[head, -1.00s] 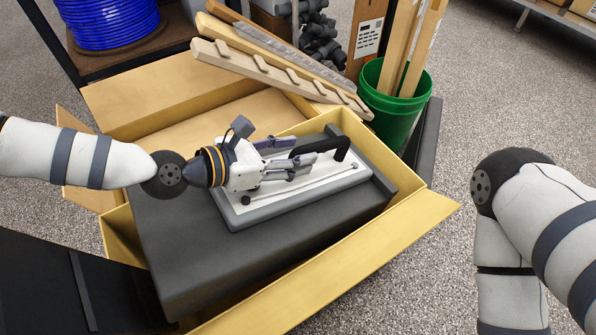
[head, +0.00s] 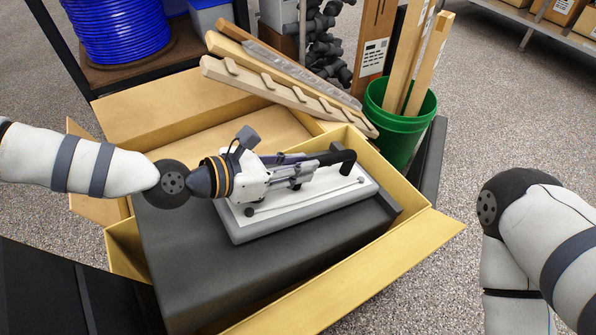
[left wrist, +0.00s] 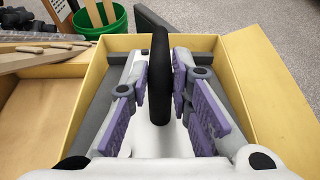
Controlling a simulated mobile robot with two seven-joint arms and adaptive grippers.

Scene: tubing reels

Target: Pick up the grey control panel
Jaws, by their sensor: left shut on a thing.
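The grey control panel (head: 300,216) is a flat slab with a light top, a thin rod and a black bar handle (head: 338,159). It lies on a dark grey block (head: 215,270) inside an open cardboard box. My left gripper (head: 305,171) is over the panel, shut on its handle. In the left wrist view the black handle (left wrist: 160,85) stands between the purple finger pads, and the panel's light top is below. The gripper hides part of the panel in the head view. My right arm shows at the right, but its gripper is out of the picture.
Notched wooden strips (head: 285,85) lean over the box's (head: 345,285) far edge. A green bucket (head: 405,125) with planks stands behind right. A blue tubing reel (head: 118,28) is on a shelf at the far left. Open floor lies to the right.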

